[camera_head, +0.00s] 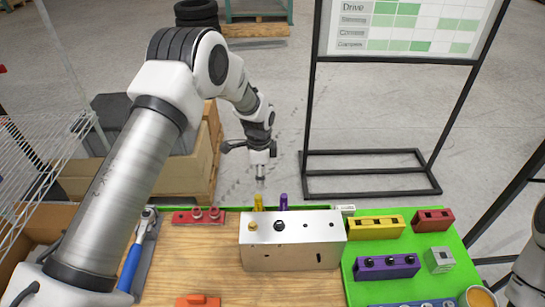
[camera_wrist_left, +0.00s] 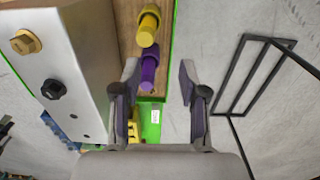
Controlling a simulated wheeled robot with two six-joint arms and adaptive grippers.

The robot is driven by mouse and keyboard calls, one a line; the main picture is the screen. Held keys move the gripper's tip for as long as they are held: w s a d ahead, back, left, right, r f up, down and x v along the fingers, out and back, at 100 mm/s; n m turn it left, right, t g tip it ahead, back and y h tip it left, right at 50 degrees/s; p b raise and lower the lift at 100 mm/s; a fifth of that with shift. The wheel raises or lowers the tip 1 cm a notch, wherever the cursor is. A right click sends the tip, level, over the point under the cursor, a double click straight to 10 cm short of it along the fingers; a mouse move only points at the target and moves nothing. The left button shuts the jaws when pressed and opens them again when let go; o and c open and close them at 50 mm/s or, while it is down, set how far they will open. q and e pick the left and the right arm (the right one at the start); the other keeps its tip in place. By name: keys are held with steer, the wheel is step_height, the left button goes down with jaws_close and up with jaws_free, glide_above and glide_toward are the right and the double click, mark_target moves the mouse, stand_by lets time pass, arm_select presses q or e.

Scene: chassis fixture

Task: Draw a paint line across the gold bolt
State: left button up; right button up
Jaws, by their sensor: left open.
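The gold bolt (camera_head: 252,226) sits on top of a silver metal block (camera_head: 290,256), left of a black bolt (camera_head: 279,226). In the left wrist view the gold bolt (camera_wrist_left: 25,41) shows its hex head, with no line visible on it. A yellow marker-like stick (camera_head: 258,202) and a purple one (camera_head: 283,201) stand behind the block; they also show in the left wrist view as yellow (camera_wrist_left: 148,28) and purple (camera_wrist_left: 149,68). My left gripper (camera_head: 260,183) is above and behind the sticks. Its fingers (camera_wrist_left: 160,85) are apart and hold nothing. My right gripper is out of view.
A green mat (camera_head: 430,262) at right holds yellow, red and purple blocks and a grey piece. A red bar (camera_head: 198,216) and a blue-handled wrench (camera_head: 133,262) lie left of the metal block. An orange object (camera_head: 198,300) lies in front. A framed board stands behind.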

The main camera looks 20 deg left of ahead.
mark_target(258, 196)
arm_select(q)
steer(key=f+b, duration=0.2)
steer(key=s+f+b, duration=0.1)
steer(key=f+b, duration=0.1)
steer(key=f, duration=0.1)
steer(key=s+f+b, duration=0.1)
steer(key=f, duration=0.2)
steer(key=shift+b, duration=0.4)
steer(key=shift+f, duration=0.4)
steer(key=shift+s+b, duration=0.15)
steer(key=shift+b, duration=0.2)
steer(key=shift+s+r, duration=0.15)
steer(key=shift+s, duration=0.05)
steer(key=shift+w, duration=0.1)
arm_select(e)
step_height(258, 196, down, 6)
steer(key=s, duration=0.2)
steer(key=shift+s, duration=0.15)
arm_select(q)
steer(key=shift+w+f, duration=0.15)
steer(key=shift+f, duration=0.05)
jaws_close()
steer(key=shift+r+p, duration=0.3)
steer(key=shift+r, duration=0.1)
steer(key=shift+r+p, duration=2.2)
steer(key=shift+r, duration=1.25)
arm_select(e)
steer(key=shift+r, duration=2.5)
